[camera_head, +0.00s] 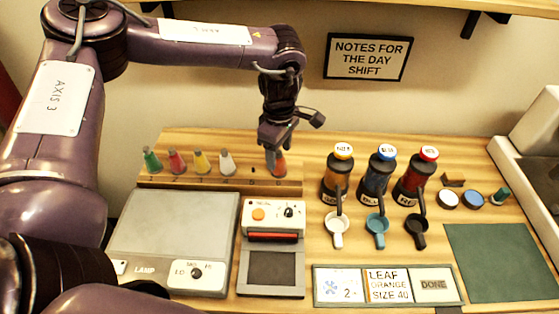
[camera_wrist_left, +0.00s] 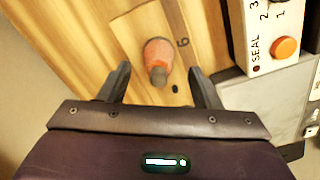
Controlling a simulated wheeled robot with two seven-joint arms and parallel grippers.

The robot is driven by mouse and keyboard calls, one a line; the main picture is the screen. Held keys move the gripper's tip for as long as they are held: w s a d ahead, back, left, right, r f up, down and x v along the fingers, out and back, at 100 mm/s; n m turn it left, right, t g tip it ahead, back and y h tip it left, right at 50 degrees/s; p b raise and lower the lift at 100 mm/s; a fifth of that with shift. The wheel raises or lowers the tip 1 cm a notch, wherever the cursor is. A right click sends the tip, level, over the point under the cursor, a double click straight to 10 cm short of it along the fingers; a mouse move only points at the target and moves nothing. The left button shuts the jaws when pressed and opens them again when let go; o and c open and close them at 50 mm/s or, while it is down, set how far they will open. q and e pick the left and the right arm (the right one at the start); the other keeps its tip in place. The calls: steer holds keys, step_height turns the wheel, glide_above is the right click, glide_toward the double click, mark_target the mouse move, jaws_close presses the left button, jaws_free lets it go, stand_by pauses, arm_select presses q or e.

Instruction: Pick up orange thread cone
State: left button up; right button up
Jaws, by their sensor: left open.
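The orange thread cone (camera_head: 278,167) stands at the right end of the wooden rack, partly covered by my left gripper in the head view. In the left wrist view the orange cone (camera_wrist_left: 159,56) shows from above, with its dark tip, next to a mark like a 6. My left gripper (camera_head: 274,146) points down over the cone. In the wrist view its two fingers (camera_wrist_left: 160,77) are spread, one on each side of the cone's tip, with gaps showing. My right gripper is not in view.
Green (camera_head: 151,160), red (camera_head: 177,162), yellow (camera_head: 202,162) and white (camera_head: 227,162) cones stand left on the rack (camera_head: 255,187). A sealing device (camera_head: 273,217) and lamp box (camera_head: 175,225) sit in front. Bottles, including a yellow-capped one (camera_head: 339,172), stand to the right.

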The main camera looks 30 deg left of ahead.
arm_select(q)
step_height(320, 180, down, 2)
steer(key=shift+f, duration=0.1)
steer(key=shift+w+f, duration=0.1)
steer(key=shift+f, duration=0.1)
steer(key=c, duration=1.1)
steer(key=shift+o, duration=0.2)
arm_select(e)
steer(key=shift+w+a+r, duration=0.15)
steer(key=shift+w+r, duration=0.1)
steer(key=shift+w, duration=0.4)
arm_select(q)
steer(key=shift+r, duration=0.1)
steer(key=shift+r, duration=0.5)
step_height(320, 180, up, 11)
steer(key=shift+f+b, duration=0.15)
steer(key=shift+b, duration=0.3)
step_height(320, 180, up, 8)
steer(key=p, duration=0.2)
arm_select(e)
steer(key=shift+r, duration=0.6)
